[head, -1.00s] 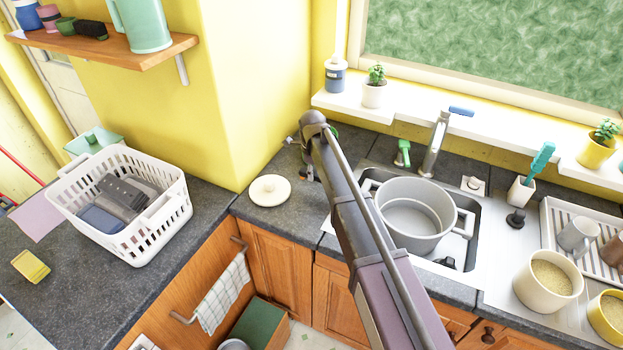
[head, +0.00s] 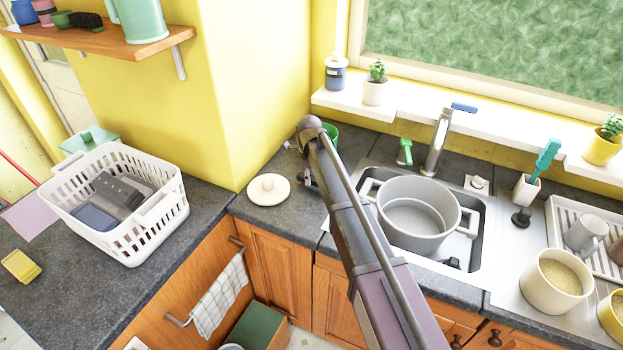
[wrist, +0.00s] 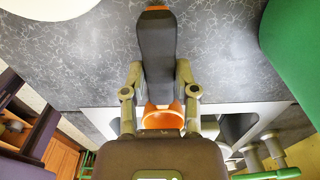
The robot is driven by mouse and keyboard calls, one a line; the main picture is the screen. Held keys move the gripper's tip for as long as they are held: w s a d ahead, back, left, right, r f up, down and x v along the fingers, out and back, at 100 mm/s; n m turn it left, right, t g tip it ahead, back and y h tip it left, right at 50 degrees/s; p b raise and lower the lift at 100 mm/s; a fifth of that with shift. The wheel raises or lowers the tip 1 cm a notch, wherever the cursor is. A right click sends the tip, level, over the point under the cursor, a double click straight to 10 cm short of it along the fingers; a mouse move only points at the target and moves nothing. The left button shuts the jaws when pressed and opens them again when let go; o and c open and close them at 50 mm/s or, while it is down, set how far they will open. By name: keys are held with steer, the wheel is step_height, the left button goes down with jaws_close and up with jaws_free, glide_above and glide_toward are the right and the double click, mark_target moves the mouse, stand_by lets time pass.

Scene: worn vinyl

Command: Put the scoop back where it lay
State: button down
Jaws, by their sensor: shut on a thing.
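The scoop shows in the wrist view, with a long dark handle (wrist: 156,50) tipped in orange and an orange bowl (wrist: 162,117). My gripper (wrist: 158,73) is shut on the handle, one finger on each side. The bowl is partly hidden by the gripper body. The scoop is over the dark worktop (wrist: 225,60); I cannot tell whether it touches it. In the head view my arm hides the scoop and most of the gripper, near the corner left of the sink.
A green cup (head: 332,136) stands close behind the arm, and a round white lid (head: 268,190) lies to its left. A grey pot (head: 418,245) sits at the sink. A white basket (head: 150,238) stands left. Bare worktop surrounds the lid.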

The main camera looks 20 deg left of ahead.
steer(key=shift+f, duration=0.15)
steer(key=shift+c, duration=1.9)
jaws_free()
step_height(320, 180, up, 12)
steer(key=p, duration=1.2)
steer(key=shift+a+r, duration=0.1)
steer(key=shift+r, duration=0.1)
